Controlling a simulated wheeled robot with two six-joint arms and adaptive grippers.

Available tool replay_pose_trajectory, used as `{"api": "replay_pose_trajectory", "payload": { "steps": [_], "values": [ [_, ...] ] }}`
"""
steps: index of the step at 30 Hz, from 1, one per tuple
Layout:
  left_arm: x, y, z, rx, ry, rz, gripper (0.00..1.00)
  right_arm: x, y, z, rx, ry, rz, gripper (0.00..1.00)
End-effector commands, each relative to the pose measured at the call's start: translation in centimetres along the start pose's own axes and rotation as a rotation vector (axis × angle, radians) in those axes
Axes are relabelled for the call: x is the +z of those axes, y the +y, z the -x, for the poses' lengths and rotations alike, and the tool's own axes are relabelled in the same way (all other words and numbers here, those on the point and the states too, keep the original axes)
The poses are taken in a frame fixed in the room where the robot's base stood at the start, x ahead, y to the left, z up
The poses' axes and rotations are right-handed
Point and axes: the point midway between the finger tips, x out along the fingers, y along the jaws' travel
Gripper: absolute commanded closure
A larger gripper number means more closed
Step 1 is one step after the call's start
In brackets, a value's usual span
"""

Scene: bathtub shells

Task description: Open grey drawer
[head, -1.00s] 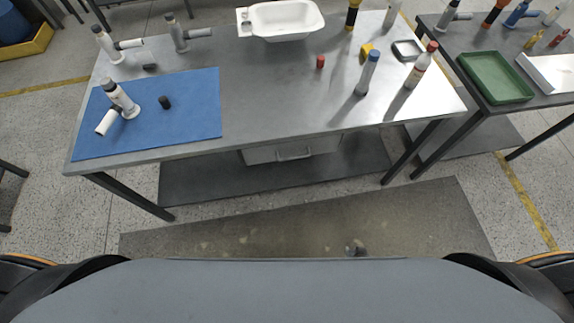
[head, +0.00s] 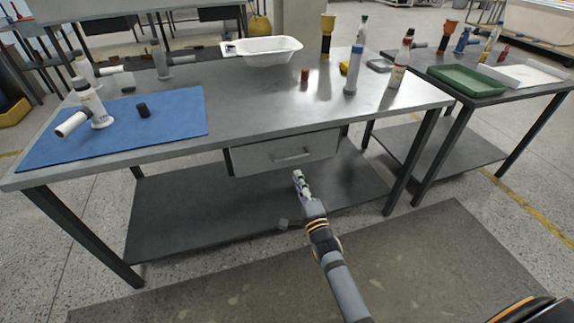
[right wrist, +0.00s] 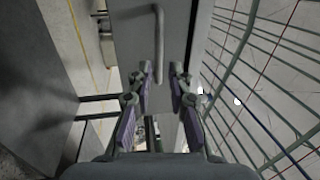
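The grey drawer (head: 255,158) is under the front edge of the metal table and looks shut. Its bar handle (head: 292,154) is on the middle of its front. My right gripper (head: 298,180) is just below and in front of the handle in the head view. In the right wrist view the drawer front (right wrist: 128,35) fills the upper middle, with the handle (right wrist: 158,42) running up the picture. The open fingers (right wrist: 162,80) point at it, one on each side of the handle's lower part; contact cannot be told. My left gripper is not in view.
The metal table (head: 255,98) carries a blue mat (head: 170,115), a white basin (head: 262,50) and several bottles. A dark lower shelf (head: 180,205) lies beneath the drawer. A second table with a green tray (head: 466,80) stands at right. The floor in front is clear.

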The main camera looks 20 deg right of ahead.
Motion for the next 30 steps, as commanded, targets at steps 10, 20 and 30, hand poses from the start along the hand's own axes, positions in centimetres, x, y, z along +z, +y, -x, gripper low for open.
{"api": "replay_pose_trajectory", "payload": {
  "steps": [10, 20, 30],
  "values": [
    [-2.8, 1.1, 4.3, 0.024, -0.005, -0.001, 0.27, 0.0, 0.3, -7.2, -0.001, -0.001, 0.001, 0.81],
    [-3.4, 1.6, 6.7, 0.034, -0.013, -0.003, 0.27, 0.0, 0.1, -9.2, 0.003, -0.001, 0.002, 0.81],
    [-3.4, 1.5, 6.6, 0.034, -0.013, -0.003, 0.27, 0.0, 0.1, -9.2, 0.003, -0.001, 0.002, 1.0]
  ]
}}
